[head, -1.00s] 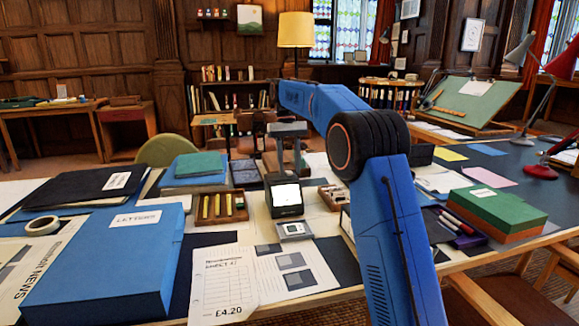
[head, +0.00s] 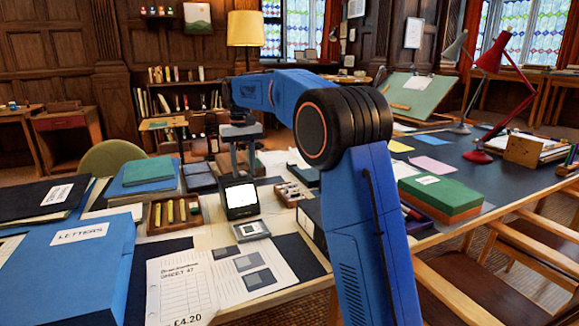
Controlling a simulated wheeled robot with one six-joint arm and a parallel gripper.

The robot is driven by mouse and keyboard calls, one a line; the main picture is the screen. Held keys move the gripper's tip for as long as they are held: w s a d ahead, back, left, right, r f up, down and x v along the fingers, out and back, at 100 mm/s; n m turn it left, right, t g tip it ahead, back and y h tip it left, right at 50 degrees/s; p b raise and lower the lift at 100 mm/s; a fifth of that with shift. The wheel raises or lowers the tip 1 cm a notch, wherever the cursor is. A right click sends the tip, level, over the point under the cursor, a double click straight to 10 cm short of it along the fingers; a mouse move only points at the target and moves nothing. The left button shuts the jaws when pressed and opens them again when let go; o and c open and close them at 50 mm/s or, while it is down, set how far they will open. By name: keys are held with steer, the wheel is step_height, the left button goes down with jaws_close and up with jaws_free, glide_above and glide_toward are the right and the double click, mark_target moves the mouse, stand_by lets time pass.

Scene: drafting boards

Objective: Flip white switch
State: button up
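A small black box with a bright white square face (head: 241,195) stands on the desk near the picture's middle; this looks like the white switch, but I cannot make out a lever or its position. My gripper (head: 242,165) points down just behind and above the box in the picture. Its two dark fingers look apart with nothing visible between them. The fingertips are partly hidden behind the box's top, so I cannot tell whether they touch it.
A small grey device (head: 252,231) lies in front of the box. A wooden tray (head: 174,226) is left of it, and a blue letters box (head: 75,270) is farther left. A green box (head: 440,193) lies right of my arm. Printed sheets (head: 225,280) cover the front.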

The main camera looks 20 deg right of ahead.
mark_target(244, 173)
step_height(244, 173, up, 18)
steer(key=f, duration=0.1)
steer(key=s+d+f+t, duration=0.1)
steer(key=s+f, duration=0.1)
steer(key=s, duration=0.7)
steer(key=s+d+f+t, duration=0.1)
steer(key=s+d+f, duration=0.1)
steer(key=s, duration=0.7)
steer(key=s+d+f+t, duration=0.1)
steer(key=s+d+f, duration=0.1)
steer(key=s, duration=0.7)
steer(key=shift+s+f, duration=0.4)
steer(key=shift+f, duration=0.15)
stand_by(0.6)
steer(key=s+d+f+t, duration=0.1)
steer(key=s+f+t, duration=0.1)
steer(key=s+f, duration=1.9)
steer(key=shift+s+d+f, duration=0.4)
steer(key=shift+f, duration=0.15)
